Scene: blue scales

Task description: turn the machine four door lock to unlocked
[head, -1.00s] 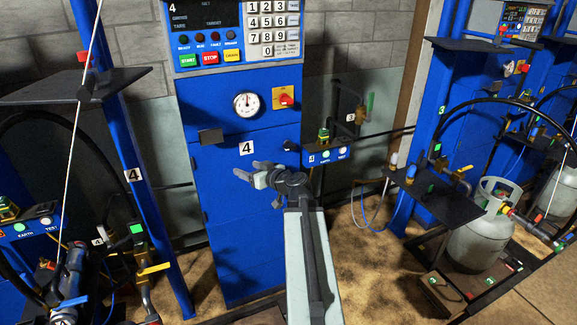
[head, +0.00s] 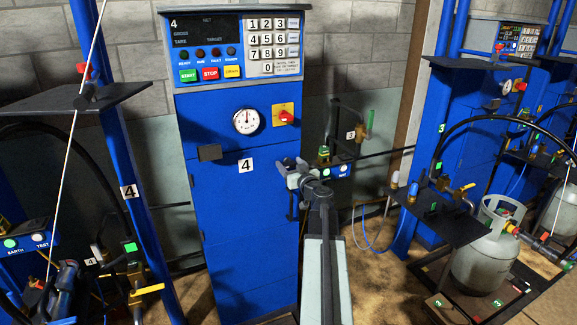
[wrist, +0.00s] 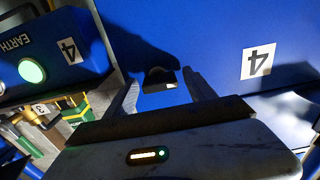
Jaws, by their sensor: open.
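Machine four (head: 238,210) is the tall blue cabinet in the head view, with a white number 4 label (head: 246,165) on its front. A small dark lock knob (wrist: 158,78) with a pale mark shows on the blue door in the wrist view. My gripper (head: 287,165) is in front of the door's right side and hides the lock in the head view. The number 4 label (wrist: 256,60) appears upside down there.
A blue earth-test box (head: 340,170) juts out just right of my gripper. A black block (head: 210,152) sticks out at the door's left. A grey gas cylinder (head: 480,260) stands at the right.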

